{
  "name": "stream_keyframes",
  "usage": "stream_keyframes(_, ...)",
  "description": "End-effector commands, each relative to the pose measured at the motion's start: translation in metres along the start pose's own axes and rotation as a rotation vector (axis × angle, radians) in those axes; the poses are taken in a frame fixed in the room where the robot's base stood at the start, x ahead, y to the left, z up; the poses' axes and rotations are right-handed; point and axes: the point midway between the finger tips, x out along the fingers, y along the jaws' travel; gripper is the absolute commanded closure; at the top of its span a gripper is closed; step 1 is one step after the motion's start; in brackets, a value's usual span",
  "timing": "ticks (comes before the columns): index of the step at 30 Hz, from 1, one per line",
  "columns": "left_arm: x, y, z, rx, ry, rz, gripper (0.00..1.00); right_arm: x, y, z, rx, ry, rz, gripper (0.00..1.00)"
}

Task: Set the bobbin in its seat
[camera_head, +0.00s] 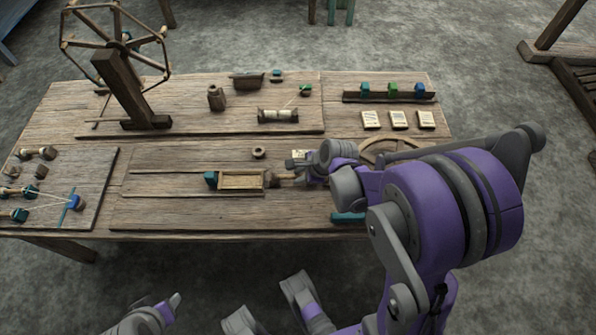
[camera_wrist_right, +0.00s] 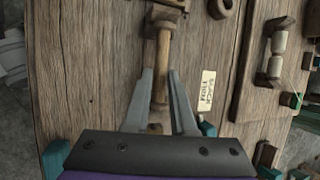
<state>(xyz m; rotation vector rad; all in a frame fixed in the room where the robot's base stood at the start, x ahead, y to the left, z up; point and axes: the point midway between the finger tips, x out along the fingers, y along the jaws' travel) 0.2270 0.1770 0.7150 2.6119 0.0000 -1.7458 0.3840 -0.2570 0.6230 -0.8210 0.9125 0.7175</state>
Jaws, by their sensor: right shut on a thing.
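My right gripper (camera_head: 296,174) is shut on a slim wooden piece, which looks like the bobbin (camera_head: 282,177). In the right wrist view the wooden shaft (camera_wrist_right: 161,65) lies between the two grey fingers (camera_wrist_right: 160,98). Its far end meets a darker wooden part (camera_wrist_right: 166,18); I cannot tell whether they are joined or only touching. In the head view the piece points left at the right end of a shallow wooden tray with a teal left end (camera_head: 211,180). I cannot tell which part is the seat. Grey and purple parts at the bottom may include my left gripper, but its jaws are unclear.
A small ring (camera_head: 259,152) and a pale label (camera_wrist_right: 208,91) lie close by. A wound spool (camera_head: 278,115) sits behind. A wooden wheel frame (camera_head: 122,80) stands at the left back. Several coloured spools stand on a rack (camera_head: 375,97) at the right back. Bare tabletop (camera_head: 170,215) lies at the front left.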

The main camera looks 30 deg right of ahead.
Motion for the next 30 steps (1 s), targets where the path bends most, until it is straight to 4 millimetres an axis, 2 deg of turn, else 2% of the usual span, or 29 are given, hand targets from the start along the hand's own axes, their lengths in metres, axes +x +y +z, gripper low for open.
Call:
stream_keyframes(11,0.004,0.000,0.001,0.000,-0.001,0.000,0.50,0.004,0.001,-0.002,0.000,0.000,-0.001,1.00)
stream_keyframes(12,0.004,0.000,0.001,0.000,-0.001,0.000,0.50,0.004,0.001,-0.002,0.000,0.000,-0.001,0.69)
stream_keyframes(17,0.004,0.000,0.001,0.000,-0.001,0.000,0.50,0.004,0.001,-0.002,0.000,0.000,-0.001,0.42)
stream_keyframes(26,0.004,0.000,0.001,0.000,-0.001,0.000,0.50,0.003,0.001,-0.002,0.000,0.000,-0.001,0.42)
stream_keyframes(30,-0.003,0.000,-0.001,0.000,0.001,0.000,0.50,-0.011,0.001,-0.002,0.002,0.000,-0.002,0.42)
